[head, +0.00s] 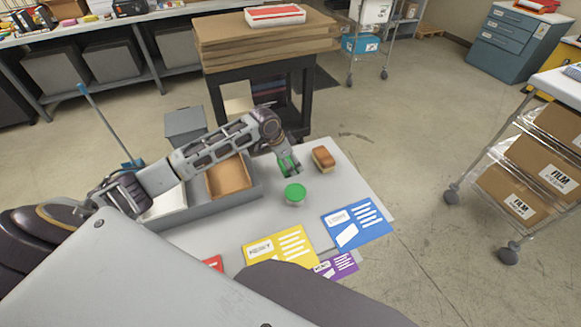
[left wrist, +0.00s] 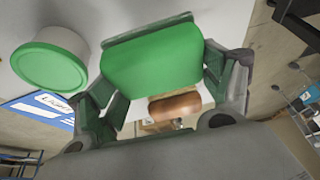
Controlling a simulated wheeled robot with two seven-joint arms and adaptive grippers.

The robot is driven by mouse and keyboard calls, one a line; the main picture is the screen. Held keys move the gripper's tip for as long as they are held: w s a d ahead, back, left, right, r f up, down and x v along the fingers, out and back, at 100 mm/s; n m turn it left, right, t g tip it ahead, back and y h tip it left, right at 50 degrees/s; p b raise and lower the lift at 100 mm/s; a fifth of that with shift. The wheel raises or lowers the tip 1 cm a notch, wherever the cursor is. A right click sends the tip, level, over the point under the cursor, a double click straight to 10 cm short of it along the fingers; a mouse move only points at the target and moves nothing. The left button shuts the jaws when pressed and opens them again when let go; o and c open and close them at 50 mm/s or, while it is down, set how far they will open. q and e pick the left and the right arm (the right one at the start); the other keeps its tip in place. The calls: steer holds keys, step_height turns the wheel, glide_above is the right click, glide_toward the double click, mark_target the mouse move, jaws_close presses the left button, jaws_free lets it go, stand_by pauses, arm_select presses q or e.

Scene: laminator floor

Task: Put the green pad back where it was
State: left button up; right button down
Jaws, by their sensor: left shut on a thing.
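In the left wrist view a green pad (left wrist: 152,60) sits between the fingers of my left gripper (left wrist: 160,92). The gripper is shut on it. In the head view my left gripper (head: 291,168) is over the table, behind the green-lidded tub and left of the brown block; a little of the pad's green shows there. My right gripper does not show in either view.
The white table (head: 225,232) also holds a green-lidded tub (head: 295,194), a brown block (head: 323,159), a grey divided tray (head: 232,199), and blue (head: 357,223), yellow (head: 280,247) and purple (head: 337,267) cards. A cart with brown sheets (head: 265,38) stands behind.

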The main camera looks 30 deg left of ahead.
arm_select(q)
steer(key=shift+f, duration=1.85)
steer(key=shift+f, duration=0.1)
steer(key=o, duration=1.1)
steer(key=v, duration=1.2)
steer(key=shift+a, duration=0.1)
